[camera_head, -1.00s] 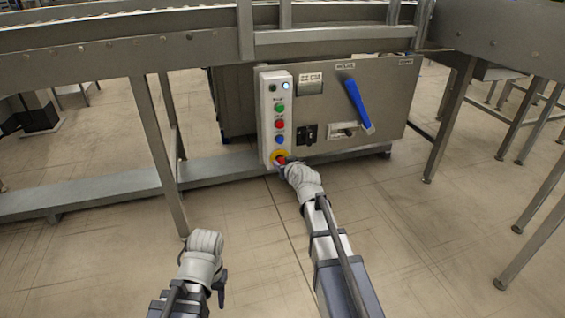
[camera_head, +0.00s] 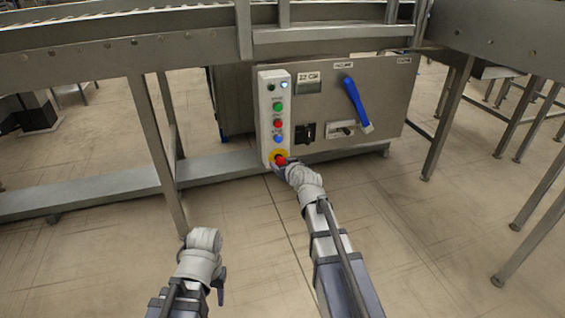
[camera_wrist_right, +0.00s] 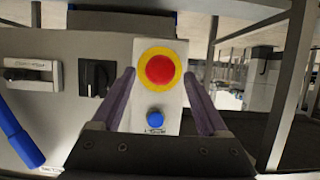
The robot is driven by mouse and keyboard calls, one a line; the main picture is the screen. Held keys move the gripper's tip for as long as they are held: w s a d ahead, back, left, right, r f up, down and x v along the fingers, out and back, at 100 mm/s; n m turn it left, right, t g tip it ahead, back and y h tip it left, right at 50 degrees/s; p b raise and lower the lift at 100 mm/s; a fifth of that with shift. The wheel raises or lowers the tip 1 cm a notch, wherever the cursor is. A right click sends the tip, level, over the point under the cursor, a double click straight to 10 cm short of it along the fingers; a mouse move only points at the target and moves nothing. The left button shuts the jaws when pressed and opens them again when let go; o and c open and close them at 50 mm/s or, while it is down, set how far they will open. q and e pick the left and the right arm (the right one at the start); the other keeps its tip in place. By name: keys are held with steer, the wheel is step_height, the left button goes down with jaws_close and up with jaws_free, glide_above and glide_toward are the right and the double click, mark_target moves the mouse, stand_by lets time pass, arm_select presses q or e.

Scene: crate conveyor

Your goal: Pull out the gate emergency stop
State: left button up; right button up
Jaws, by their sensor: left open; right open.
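The gate emergency stop is a red mushroom button (camera_head: 281,160) on a yellow ring at the bottom of a white control strip (camera_head: 267,120). In the right wrist view the red button (camera_wrist_right: 160,69) is face-on, with its yellow ring whole around it. My right gripper (camera_wrist_right: 159,76) is open, its two fingers on either side of the button with a visible gap each side. In the head view my right gripper (camera_head: 284,168) is at the button's lower right. My left gripper (camera_head: 221,285) is low at the front, far from the panel; its fingers are mostly hidden.
Above the stop are a blue button (camera_head: 278,139), a red one (camera_head: 278,123) and a green one (camera_head: 278,107). The steel cabinet (camera_head: 385,85) carries a blue lever (camera_head: 357,104) and a black switch (camera_head: 306,132). A conveyor leg (camera_head: 157,150) stands left; the floor between is clear.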

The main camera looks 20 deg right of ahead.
steer(key=p+v, duration=0.2)
steer(key=v, duration=0.4)
steer(key=shift+s+r, duration=0.1)
steer(key=s+a+f+n+g+y+p, duration=0.25)
steer(key=s+a+g+p, duration=0.45)
steer(key=s+a, duration=0.5)
steer(key=s+a+r+n+g+h+p, duration=0.1)
steer(key=s+a+g+h+p, duration=0.15)
steer(key=s, duration=0.45)
steer(key=s+a+r+g+h+p, duration=0.1)
steer(key=s+a+g+p, duration=0.25)
steer(key=s, duration=0.45)
step_height(320, 180, up, 38)
steer(key=p, duration=3.8)
steer(key=shift+s+d+g+h, duration=0.2)
steer(key=shift+d+g+h, duration=0.1)
steer(key=shift+d+g, duration=0.15)
